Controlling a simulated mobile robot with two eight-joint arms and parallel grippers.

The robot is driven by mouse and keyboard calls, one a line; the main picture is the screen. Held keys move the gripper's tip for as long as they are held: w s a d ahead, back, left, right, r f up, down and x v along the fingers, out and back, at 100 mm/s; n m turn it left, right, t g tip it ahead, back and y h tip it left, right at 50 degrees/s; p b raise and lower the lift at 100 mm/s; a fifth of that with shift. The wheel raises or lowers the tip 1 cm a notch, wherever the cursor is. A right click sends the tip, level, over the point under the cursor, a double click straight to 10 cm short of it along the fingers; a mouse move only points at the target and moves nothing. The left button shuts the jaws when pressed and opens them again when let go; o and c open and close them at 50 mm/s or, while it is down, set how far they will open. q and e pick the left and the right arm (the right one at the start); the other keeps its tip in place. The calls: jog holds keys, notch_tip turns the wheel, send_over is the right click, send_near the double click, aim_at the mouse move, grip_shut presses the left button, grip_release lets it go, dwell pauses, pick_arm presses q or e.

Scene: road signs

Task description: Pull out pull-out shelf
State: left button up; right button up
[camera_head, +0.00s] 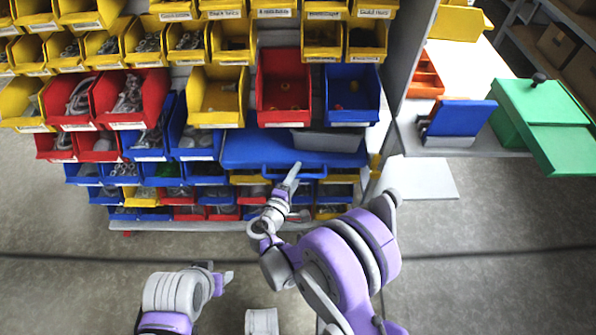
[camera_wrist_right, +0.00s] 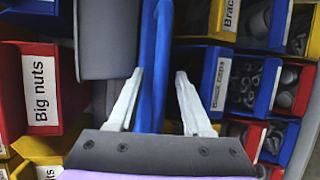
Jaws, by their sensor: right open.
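The pull-out shelf (camera_head: 240,150) is a blue board low in the bin rack, with a blue handle bar along its front edge. In the right wrist view, the blue bar (camera_wrist_right: 153,75) runs between the two light grey fingers of my right gripper (camera_wrist_right: 160,95). The fingers are apart, one on each side of the bar, with a gap showing on at least the right side. In the head view, my right gripper (camera_head: 292,176) is at the front of the shelf. My left gripper (camera_head: 222,280) is low and well away from the rack; its jaws are unclear.
A grey container (camera_head: 330,141) sits on the shelf's right part. Yellow, red and blue bins surround it; a red "Big nuts" bin (camera_wrist_right: 42,90) shows in the wrist view. A side table at right holds a green box (camera_head: 540,115). Floor in front is clear.

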jog(key=shift+s, duration=0.1)
jog(key=shift+c, duration=0.6)
grip_shut()
dwell(0.6)
